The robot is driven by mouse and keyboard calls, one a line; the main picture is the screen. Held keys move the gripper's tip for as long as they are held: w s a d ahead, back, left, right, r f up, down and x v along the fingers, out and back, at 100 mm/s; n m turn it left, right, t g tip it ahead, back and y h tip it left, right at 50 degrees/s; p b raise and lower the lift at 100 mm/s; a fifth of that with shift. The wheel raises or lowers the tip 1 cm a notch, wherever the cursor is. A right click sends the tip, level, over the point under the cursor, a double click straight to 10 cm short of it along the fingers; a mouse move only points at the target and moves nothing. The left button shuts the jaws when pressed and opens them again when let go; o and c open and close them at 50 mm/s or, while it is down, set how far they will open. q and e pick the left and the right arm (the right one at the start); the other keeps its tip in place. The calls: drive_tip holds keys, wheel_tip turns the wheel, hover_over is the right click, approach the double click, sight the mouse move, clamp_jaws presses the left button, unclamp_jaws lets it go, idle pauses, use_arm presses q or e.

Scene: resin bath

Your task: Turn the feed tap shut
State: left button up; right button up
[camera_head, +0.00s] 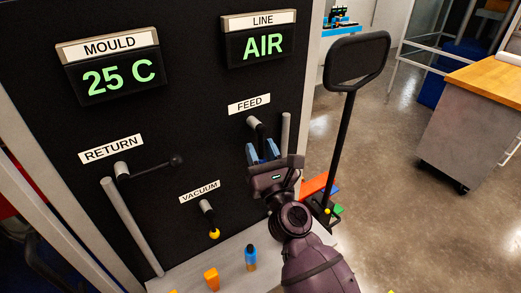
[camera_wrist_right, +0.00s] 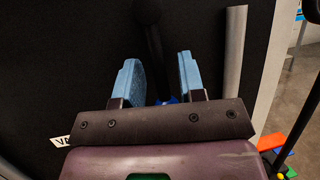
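The feed tap (camera_head: 254,122) is on the black panel under the FEED label (camera_head: 249,104). Its dark lever hangs down toward my right gripper (camera_head: 262,152). In the wrist view the lever (camera_wrist_right: 155,50) runs down between the two blue fingers of my right gripper (camera_wrist_right: 161,78). The fingers stand apart, with gaps beside the lever. A bit of blue shows at the lever's lower end, mostly hidden behind the gripper body. My left gripper is not in view.
The return tap (camera_head: 122,170) has its lever pointing right, and the vacuum tap (camera_head: 206,206) has its lever down. A grey pipe (camera_head: 285,133) stands just right of the feed tap. Bottles (camera_head: 250,257) stand on the ledge below.

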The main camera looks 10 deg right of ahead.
drive_tip(key=b+v, duration=0.4)
drive_tip(key=v, duration=0.6)
drive_tip(key=shift+s+f, duration=0.15)
drive_tip(key=shift+s, duration=0.05)
